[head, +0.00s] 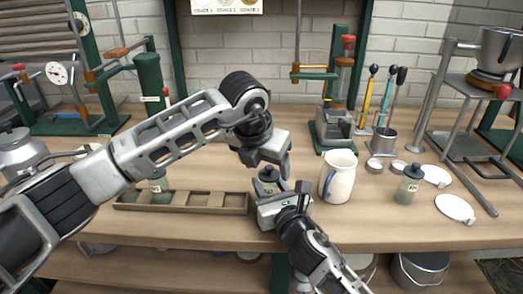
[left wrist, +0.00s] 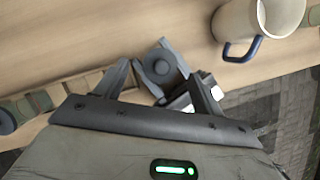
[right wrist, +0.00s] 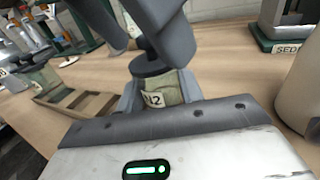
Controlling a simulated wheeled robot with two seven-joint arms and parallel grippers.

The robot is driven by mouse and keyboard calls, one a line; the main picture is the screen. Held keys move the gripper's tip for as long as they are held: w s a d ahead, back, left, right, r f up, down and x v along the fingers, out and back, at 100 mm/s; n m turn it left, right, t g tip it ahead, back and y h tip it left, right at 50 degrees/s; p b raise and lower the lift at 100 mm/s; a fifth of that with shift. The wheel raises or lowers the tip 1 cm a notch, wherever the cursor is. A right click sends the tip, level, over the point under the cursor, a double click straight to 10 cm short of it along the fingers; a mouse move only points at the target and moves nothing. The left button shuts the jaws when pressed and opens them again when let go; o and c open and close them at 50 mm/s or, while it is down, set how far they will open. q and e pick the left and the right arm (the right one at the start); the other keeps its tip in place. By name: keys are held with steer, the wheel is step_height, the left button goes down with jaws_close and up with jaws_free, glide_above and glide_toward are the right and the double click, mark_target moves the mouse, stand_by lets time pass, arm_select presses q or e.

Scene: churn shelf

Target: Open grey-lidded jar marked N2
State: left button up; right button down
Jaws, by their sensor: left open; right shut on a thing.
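The jar marked N2 (head: 268,186) stands near the table's front edge, in the middle of the head view. Its pale label reads N2 in the right wrist view (right wrist: 153,98), and its dark grey lid (right wrist: 148,66) is on top. My right gripper (right wrist: 158,95) is shut on the jar's body from the front. My left gripper (head: 271,163) is open just above the lid, pointing down. In the left wrist view the round grey lid (left wrist: 160,66) lies between its spread fingers. I cannot tell whether they touch the lid.
A white jug (head: 338,177) with a blue handle stands close on the right. A further labelled jar (head: 408,185) and white discs (head: 455,208) are on the right.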

mark_target(267, 177)
arm_select(q)
steer(key=shift+x, duration=0.75)
steer(key=c, duration=1.2)
arm_select(e)
steer(key=shift+f, duration=0.1)
arm_select(q)
steer(key=shift+r, duration=0.25)
steer(key=shift+r, duration=0.85)
steer(key=shift+r, duration=2.05)
arm_select(e)
steer(key=c, duration=0.8)
jaws_free()
steer(key=shift+c, duration=0.2)
